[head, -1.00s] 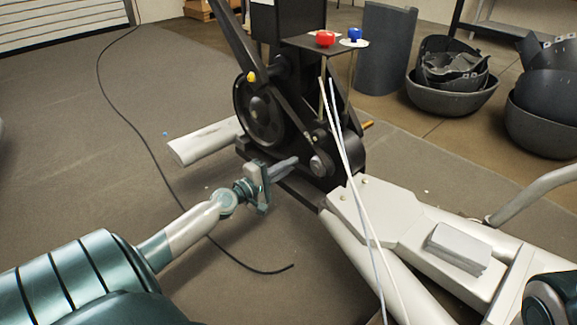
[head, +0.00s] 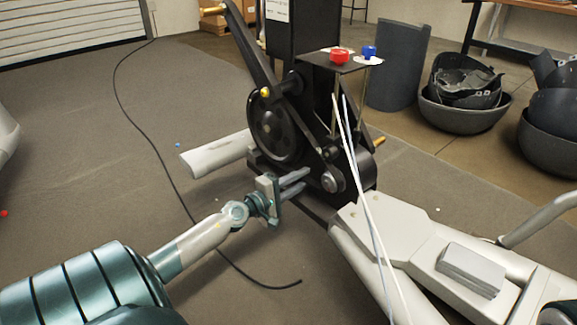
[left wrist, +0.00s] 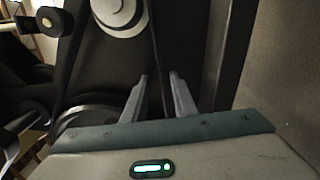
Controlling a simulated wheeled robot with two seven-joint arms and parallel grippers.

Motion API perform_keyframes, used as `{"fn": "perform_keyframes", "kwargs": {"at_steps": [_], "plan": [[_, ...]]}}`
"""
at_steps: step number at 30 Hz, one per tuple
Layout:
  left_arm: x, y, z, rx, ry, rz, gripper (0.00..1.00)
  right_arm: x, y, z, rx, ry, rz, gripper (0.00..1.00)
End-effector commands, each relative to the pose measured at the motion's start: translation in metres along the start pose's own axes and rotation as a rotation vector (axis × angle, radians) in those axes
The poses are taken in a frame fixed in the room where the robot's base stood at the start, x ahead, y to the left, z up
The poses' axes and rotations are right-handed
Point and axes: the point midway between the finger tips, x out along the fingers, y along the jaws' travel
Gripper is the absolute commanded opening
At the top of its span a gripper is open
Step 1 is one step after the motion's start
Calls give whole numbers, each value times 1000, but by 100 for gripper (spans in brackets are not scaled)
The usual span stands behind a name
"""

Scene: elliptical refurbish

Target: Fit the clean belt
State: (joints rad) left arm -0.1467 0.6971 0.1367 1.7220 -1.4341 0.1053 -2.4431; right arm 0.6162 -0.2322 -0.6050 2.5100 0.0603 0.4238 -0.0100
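The black drive frame of the elliptical stands at the centre, with a large dark wheel (head: 274,132) and a small silver-hubbed pulley (head: 332,181) at lower right. My left gripper (head: 305,179) is beside the small pulley, with its two fingers apart and pointing right. In the left wrist view the fingers (left wrist: 160,84) are also apart. A thin dark strip (left wrist: 155,45), possibly the belt's edge, runs down from beside a round silver hub (left wrist: 115,12) to between them. I cannot tell whether it is touched, or whether it is the clean belt. My right gripper is out of view.
Pale rods (head: 363,190) slant across the pale frame (head: 385,232). Dark shells and tubs (head: 463,113) stand at right. A black cable (head: 163,155) lies on the floor.

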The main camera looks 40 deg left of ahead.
Motion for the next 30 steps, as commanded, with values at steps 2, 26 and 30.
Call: {"fn": "perform_keyframes", "kwargs": {"at_steps": [2,26,30], "plan": [[-2,-1,0,-1,0,0,25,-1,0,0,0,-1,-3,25],[-119,-2,0,-3,3,0,25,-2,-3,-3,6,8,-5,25],[-144,-1,0,-3,2,0,25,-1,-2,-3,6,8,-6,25]]}}
